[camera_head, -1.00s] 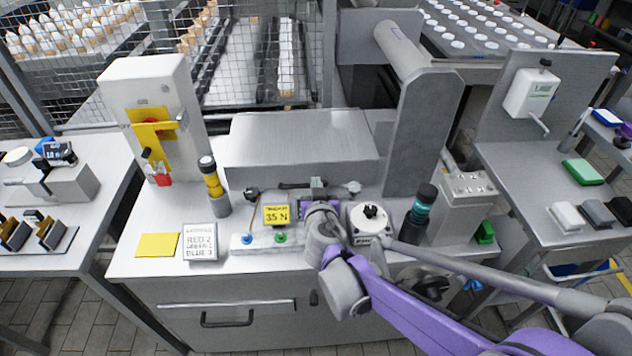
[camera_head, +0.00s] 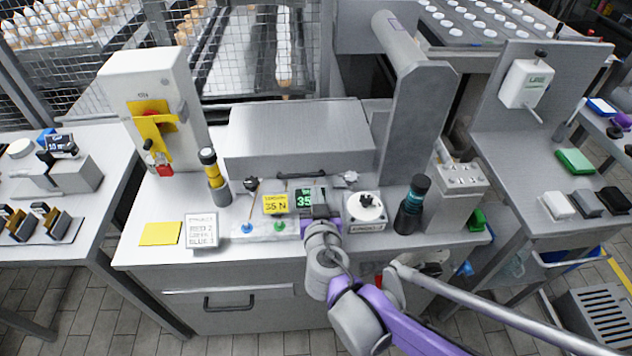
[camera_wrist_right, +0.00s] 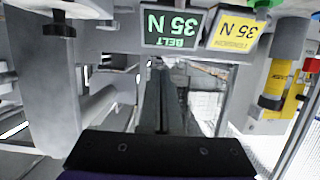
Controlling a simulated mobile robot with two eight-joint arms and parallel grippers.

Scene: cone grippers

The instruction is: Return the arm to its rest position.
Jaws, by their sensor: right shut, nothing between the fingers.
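My right gripper (camera_head: 320,206) is at the front of the machine bench, close to the green-lettered belt display (camera_head: 304,200). My purple and grey right arm reaches in from the lower right. In the right wrist view, the dark shut gripper (camera_wrist_right: 160,155) fills the bottom edge, with nothing held. My left gripper is out of view. I cannot tell whether the gripper touches the display.
A yellow 35 N sign (camera_head: 275,203) and a white round dial (camera_head: 366,208) flank the display. A black and teal post (camera_head: 411,205) stands farther right. Floor (camera_head: 262,345) shows in front of the bench.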

